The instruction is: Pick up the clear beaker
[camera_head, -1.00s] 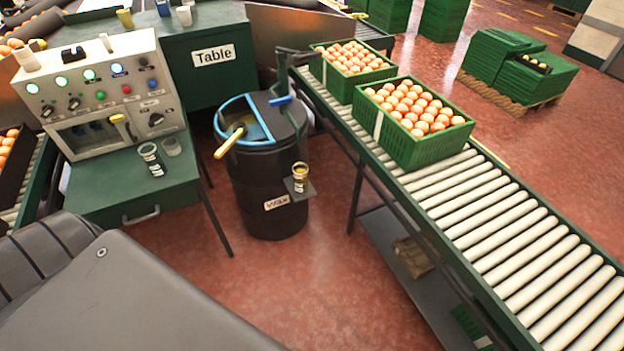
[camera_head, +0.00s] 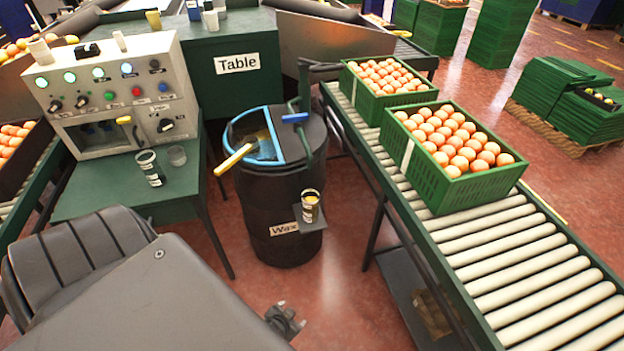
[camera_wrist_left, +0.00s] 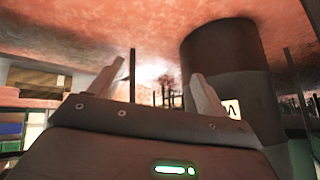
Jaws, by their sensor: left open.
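A small clear beaker (camera_head: 176,155) stands upright on the front part of the green table (camera_head: 95,200). Just left of it stands another glass beaker (camera_head: 150,168) with a dark label band. A third beaker (camera_head: 310,206), with yellowish contents, stands on a small shelf on the side of the black wax drum (camera_head: 283,195). My left gripper (camera_head: 289,318) is low at the bottom of the head view, in front of the drum and well away from the table beakers. In the left wrist view my left gripper (camera_wrist_left: 157,78) has its fingers apart with nothing between them. My right gripper is not in view.
A control box (camera_head: 115,95) with lights and knobs stands behind the table beakers. Red floor (camera_head: 345,290) is open between drum and conveyor. The wrist view shows the drum (camera_wrist_left: 222,65) upside down.

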